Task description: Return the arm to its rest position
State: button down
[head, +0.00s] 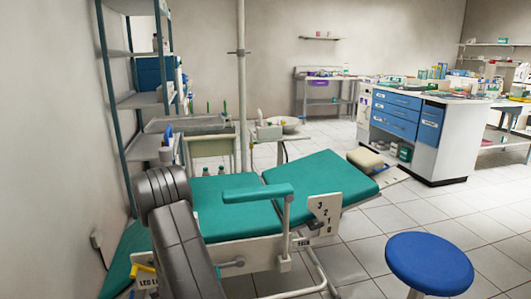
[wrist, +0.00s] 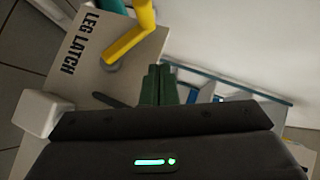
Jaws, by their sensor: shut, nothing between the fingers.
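My gripper (wrist: 159,85) shows in the wrist view with its two dark green fingers together and nothing between them. It points toward a pale panel (wrist: 75,75) marked "LEG LATCH". A yellow lever (wrist: 130,42) on that panel is just up and left of the fingertips, and a gap shows between them in the picture. In the head view my dark grey arm covers the lower left, and my gripper is hidden. The yellow lever (head: 143,269) shows at the left of my arm, beside the green dental chair (head: 318,185).
A blue round stool (head: 428,263) stands at the lower right. A metal shelf rack (head: 130,100) is close to the left wall. A cabinet with blue drawers (head: 396,115) stands at the back right. Tiled floor is open between chair and cabinet.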

jog(key=d+m+y, duration=0.1)
jog(key=d+y, duration=0.1)
jog(key=d, duration=0.7)
jog(key=shift+s+d+r+m+t+p, duration=0.15)
jog(key=shift+s+d+m+t+p, duration=0.15)
jog(key=shift+s+m+t, duration=0.1)
